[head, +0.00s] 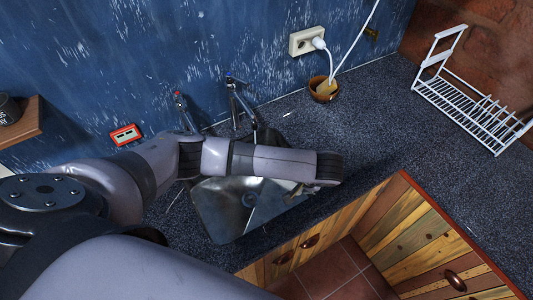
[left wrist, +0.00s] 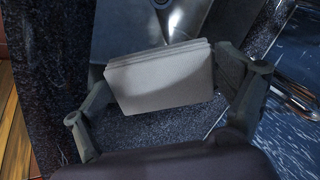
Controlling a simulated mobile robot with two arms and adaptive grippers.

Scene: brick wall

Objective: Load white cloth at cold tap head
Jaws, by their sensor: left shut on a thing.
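My left gripper (left wrist: 167,76) is shut on the white cloth (left wrist: 158,92), a folded, layered pale grey-white pad held between the two fingers in the left wrist view. In the head view my left arm reaches across the sink, and its wrist hides most of the gripper and the cloth. The cold tap (head: 234,90), with a blue mark at its head, stands at the back of the sink by the blue wall. The cloth is apart from this tap head. The red-marked tap (head: 181,106) stands to its left. My right gripper is not in view.
The metal sink (head: 225,215) is set in a dark speckled counter (head: 385,120). A brown bowl (head: 323,91) stands near the socket (head: 305,41) and its cord. A white rack (head: 470,100) is at the right. The counter between bowl and rack is mostly clear.

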